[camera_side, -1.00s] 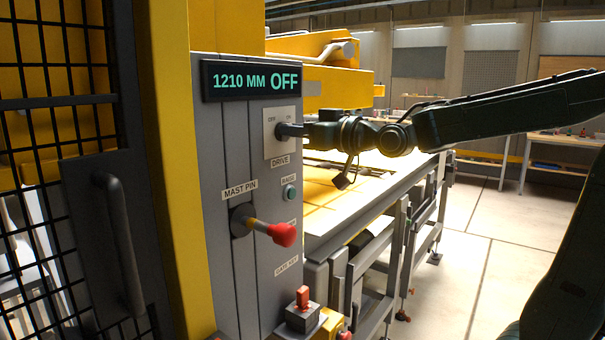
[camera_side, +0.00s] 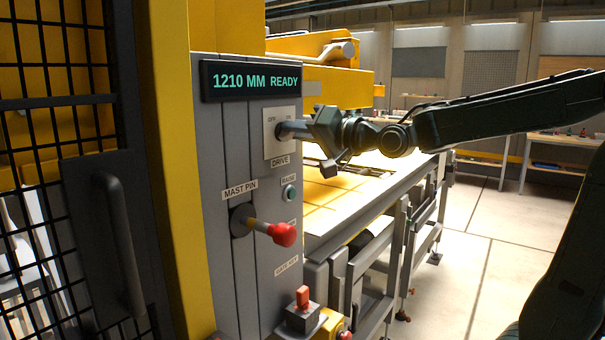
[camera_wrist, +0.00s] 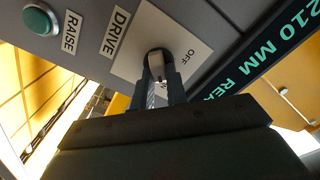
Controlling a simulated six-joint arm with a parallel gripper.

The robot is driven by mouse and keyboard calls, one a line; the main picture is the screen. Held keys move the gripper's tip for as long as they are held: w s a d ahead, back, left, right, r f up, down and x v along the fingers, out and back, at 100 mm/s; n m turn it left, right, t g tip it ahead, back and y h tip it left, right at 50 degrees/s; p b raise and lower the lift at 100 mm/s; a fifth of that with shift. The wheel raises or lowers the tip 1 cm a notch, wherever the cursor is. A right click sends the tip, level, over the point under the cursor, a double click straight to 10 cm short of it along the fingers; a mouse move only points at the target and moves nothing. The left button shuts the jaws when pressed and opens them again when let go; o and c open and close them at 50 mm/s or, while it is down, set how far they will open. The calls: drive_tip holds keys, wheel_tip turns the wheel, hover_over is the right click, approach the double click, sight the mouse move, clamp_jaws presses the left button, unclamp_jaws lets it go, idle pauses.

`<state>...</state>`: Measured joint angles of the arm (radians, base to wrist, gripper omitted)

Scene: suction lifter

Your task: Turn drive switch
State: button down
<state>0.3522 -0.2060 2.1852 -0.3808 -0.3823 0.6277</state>
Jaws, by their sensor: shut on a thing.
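The drive switch (camera_wrist: 158,66) is a knob on a white plate (camera_wrist: 125,62) marked OFF, above the DRIVE label. In the wrist view my gripper (camera_wrist: 162,85) has its two fingers on either side of the knob and is shut on it. In the side view my gripper (camera_side: 298,130) reaches the switch plate (camera_side: 271,128) from the right, and its fingers hide most of the knob. The display (camera_side: 251,82) above reads 1210 MM READY. The wrist view is rolled relative to the panel.
Below the switch are a green RAISE button (camera_side: 289,194) and a red-ended mast pin (camera_side: 282,234). A red key-like handle (camera_side: 303,297) sits on a block lower down. A mesh gate with a handle (camera_side: 121,245) stands at left. A lit table (camera_side: 330,205) lies behind the panel.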

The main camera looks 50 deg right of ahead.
drive_tip(key=shift+f, duration=0.1)
idle(0.4)
drive_tip(key=c, duration=1.4)
unclamp_jaws()
drive_tip(key=shift+s, duration=0.2)
drive_tip(key=s, duration=1.3)
drive_tip(key=shift+s, duration=0.2)
